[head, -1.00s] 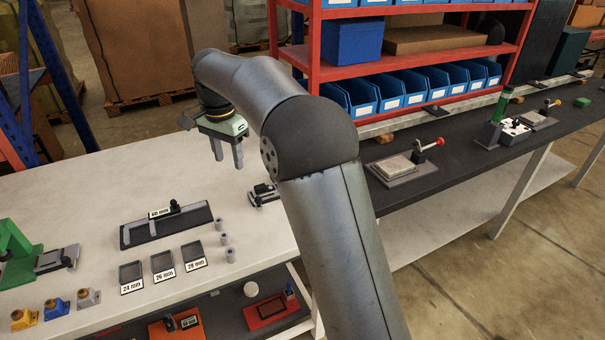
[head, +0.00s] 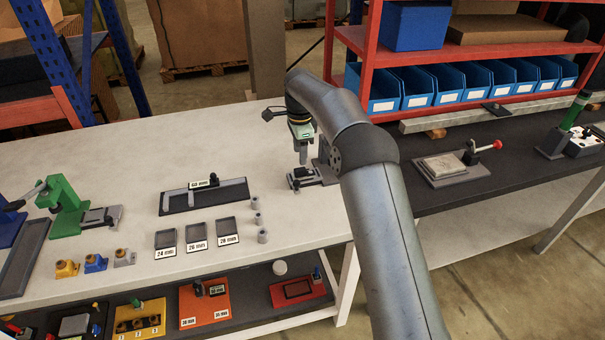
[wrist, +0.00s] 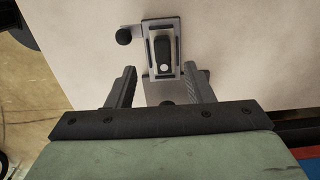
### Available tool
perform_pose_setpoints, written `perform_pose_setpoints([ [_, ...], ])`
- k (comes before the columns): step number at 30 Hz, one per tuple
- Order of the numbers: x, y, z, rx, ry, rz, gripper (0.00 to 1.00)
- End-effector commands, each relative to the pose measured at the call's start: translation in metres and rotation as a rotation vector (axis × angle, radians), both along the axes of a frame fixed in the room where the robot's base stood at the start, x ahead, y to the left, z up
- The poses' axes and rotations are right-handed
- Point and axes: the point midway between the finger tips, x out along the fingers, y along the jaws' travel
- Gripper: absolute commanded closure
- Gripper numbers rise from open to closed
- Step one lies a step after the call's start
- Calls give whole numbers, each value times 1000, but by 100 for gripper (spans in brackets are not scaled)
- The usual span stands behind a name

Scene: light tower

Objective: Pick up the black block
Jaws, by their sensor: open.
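A small black block (wrist: 163,47) with a pale round spot sits in a grey metal fixture (wrist: 148,66) in the wrist view. In the head view the fixture (head: 318,178) stands near the right end of the white table, with the dark block (head: 303,172) small on it. My gripper (wrist: 159,72) is open and empty, with its fingers pointing towards the fixture. The block lies between and slightly beyond the fingertips in the wrist view. In the head view my gripper (head: 302,159) is just above the fixture; contact cannot be told.
A black round knob (wrist: 124,36) sticks out beside the block. On the white table (head: 120,165) stand a 60 mm gauge tray (head: 178,201), several grey cylinders (head: 263,236) and small labelled trays (head: 196,230). The table behind the fixture is clear.

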Motion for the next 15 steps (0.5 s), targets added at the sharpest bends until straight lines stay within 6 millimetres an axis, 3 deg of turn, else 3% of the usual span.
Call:
perform_pose_setpoints([
  [8, 1, -1, -22, 0, 1, 1, 53],
  [15, 5, -5, -56, -1, 2, 1, 53],
])
